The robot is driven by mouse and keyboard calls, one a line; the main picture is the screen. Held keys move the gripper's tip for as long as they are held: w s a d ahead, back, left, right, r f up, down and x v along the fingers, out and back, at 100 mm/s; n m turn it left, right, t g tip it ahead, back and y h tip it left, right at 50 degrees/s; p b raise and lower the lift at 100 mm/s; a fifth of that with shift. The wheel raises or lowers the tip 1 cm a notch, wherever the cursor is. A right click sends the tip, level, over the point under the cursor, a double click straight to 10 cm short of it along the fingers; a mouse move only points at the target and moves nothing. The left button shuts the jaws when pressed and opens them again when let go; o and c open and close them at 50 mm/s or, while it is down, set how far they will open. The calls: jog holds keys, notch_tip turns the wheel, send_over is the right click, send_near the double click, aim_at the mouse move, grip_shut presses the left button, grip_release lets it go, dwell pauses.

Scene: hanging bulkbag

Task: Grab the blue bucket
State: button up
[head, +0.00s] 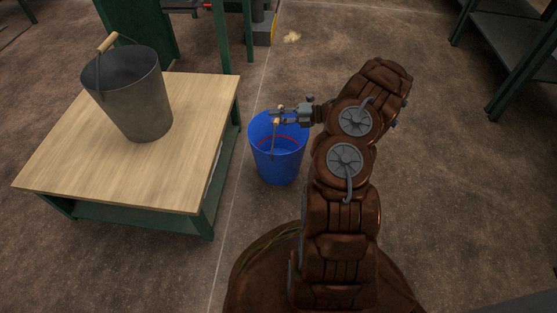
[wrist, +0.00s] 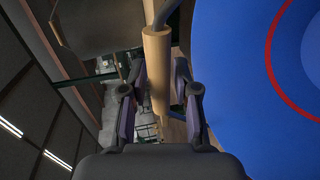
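The blue bucket (head: 278,165) stands upright just right of the wooden-topped table, with a red ring mark showing inside it. Its wooden grip (wrist: 157,75) on the wire handle is raised, and it also shows above the bucket in the head view. My gripper (head: 277,114) is over the bucket's far rim, reaching in from the right. In the wrist view its two fingers lie on either side of the wooden grip, with narrow gaps still visible. The bucket's blue inside (wrist: 240,80) fills the right of that view.
A grey metal bucket (head: 135,95) with a wooden grip stands on the wooden-topped table (head: 70,165), left of the blue bucket. A green machine frame (head: 150,35) is behind the table. Dark shelving (head: 510,45) stands at the back right. The floor right of my arm is clear.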

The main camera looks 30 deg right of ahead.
grip_shut()
dwell(0.6)
